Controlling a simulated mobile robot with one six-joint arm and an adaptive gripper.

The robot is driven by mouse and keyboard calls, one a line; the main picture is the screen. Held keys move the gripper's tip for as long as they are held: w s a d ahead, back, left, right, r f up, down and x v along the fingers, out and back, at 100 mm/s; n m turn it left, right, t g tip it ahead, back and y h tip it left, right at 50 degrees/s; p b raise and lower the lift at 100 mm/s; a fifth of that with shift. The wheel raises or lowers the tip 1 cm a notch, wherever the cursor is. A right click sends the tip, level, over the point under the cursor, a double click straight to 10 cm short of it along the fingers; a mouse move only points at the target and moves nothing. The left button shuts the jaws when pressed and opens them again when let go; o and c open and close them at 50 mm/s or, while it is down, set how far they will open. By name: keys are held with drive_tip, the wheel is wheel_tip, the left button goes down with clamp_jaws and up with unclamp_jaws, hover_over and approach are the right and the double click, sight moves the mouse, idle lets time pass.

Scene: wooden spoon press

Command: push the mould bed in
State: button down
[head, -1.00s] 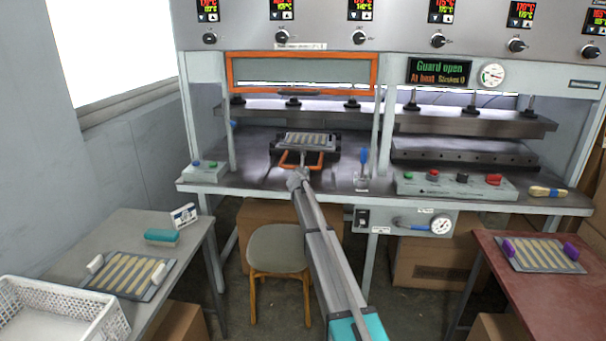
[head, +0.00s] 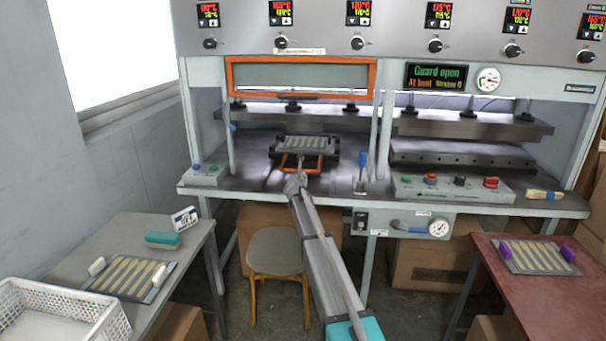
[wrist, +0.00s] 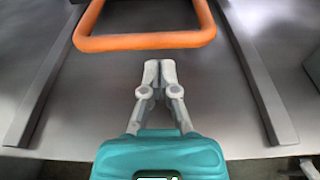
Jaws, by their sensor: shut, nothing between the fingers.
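The mould bed (head: 275,151) is a dark plate on the press table under the raised orange-framed guard (head: 229,76). The bed's orange handle loop (head: 321,166) faces me, and in the wrist view the handle (wrist: 145,41) crosses the top. My gripper (wrist: 159,64) is shut and empty, its fingertips just short of the handle's front bar; a small gap shows, though contact is hard to judge. In the head view my gripper (head: 300,172) is small and partly hidden by my arm.
Two rails (wrist: 50,75) run along either side of the handle. A blue-topped lever (head: 362,159) stands right of the bed. A control box (head: 452,189) is further right. A stool (head: 275,250) stands below. The display reads "Guard open".

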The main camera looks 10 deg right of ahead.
drive_tip(key=p+v, duration=0.1)
drive_tip(key=v, duration=0.8)
drive_tip(key=shift+s+p, duration=0.35)
drive_tip(key=s+f+m+g+y, duration=0.1)
drive_tip(key=s+f+m+g, duration=0.35)
drive_tip(key=s+m, duration=0.65)
drive_tip(key=s+d+f+m+g, duration=0.1)
drive_tip(key=s+f+m+g, duration=0.5)
drive_tip(key=s, duration=0.9)
drive_tip(key=s+f+m+g+y, duration=0.1)
drive_tip(key=s+f+m+g, duration=0.15)
drive_tip(key=s+m, duration=0.85)
drive_tip(key=s+a+f+m+g+y, duration=0.1)
drive_tip(key=s+a+m+g+y, duration=0.2)
drive_tip(key=s, duration=1)
wheel_tip(320, 180, up, 12)
drive_tip(key=m+t+p, duration=0.1)
drive_tip(key=p, duration=1.1)
drive_tip(key=shift+a+f, duration=0.1)
drive_tip(key=shift+f, duration=0.05)
